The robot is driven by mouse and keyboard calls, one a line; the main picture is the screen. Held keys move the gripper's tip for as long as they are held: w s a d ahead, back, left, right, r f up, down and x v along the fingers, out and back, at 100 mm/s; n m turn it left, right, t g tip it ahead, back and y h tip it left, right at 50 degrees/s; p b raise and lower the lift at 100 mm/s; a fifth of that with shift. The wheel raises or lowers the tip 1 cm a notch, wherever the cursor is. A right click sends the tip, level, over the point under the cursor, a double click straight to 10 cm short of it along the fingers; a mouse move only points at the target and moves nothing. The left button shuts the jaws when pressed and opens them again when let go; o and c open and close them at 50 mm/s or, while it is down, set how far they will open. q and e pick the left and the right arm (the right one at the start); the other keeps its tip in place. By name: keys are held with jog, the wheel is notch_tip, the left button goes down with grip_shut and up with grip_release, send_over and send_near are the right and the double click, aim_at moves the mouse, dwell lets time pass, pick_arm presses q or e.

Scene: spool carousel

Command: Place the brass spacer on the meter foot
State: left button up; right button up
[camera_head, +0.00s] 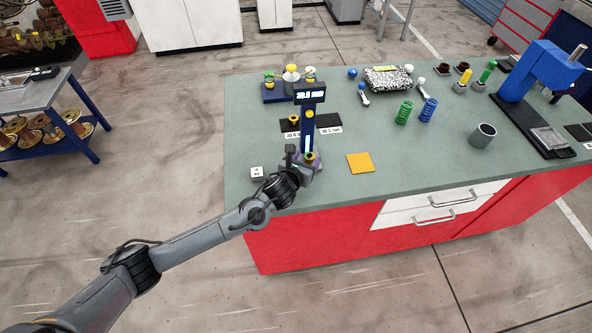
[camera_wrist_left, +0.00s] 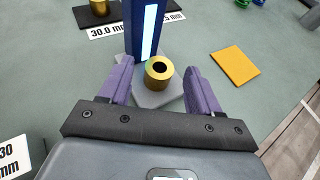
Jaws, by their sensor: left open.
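The meter is a blue column (camera_head: 308,125) with a dark display reading about 30.0 mm and a light strip down its front. Its grey foot (camera_wrist_left: 157,98) shows in the left wrist view. A brass spacer (camera_wrist_left: 159,73), a short ring with a dark hole, stands upright on the foot, close in front of the column. My left gripper (camera_wrist_left: 160,62) is open, its two purple fingers on either side of the spacer with a gap at each side. In the head view the left gripper (camera_head: 307,161) partly covers the foot. My right gripper is not in view.
Another brass piece (camera_head: 293,120) sits on a dark pad labelled 30.0 mm behind the column. A yellow square (camera_head: 360,163) lies right of the meter and a small white marked block (camera_head: 257,172) left. Green and blue springs (camera_head: 404,112), a grey cup (camera_head: 482,135) and a blue press (camera_head: 543,72) stand farther right.

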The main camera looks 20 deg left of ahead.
pick_arm(q)
jog(key=v, duration=1)
jog(key=shift+s+p, duration=0.2)
jog(key=shift+p, duration=0.1)
jog(key=s+d+f+n+g+h, duration=0.1)
jog(key=s+d+f+n+g, duration=0.2)
jog(key=s+n, duration=0.45)
jog(key=s+d+f+n+g, duration=0.2)
jog(key=s+n, duration=0.4)
jog(key=n, duration=0.3)
jog(key=s+a+f+n+g, duration=0.1)
jog(key=s+a+n+g, duration=0.1)
jog(key=s+n, duration=0.6)
jog(key=s+a+f+n+g, duration=0.1)
jog(key=s+a+n+g, duration=0.2)
jog(key=s+n, duration=0.5)
jog(key=shift+s+a+f+n+y, duration=0.3)
jog(key=shift+s+a+n, duration=0.15)
jog(key=shift+n, duration=0.2)
jog(key=shift+w+r, duration=0.1)
jog(key=shift+r, duration=0.05)
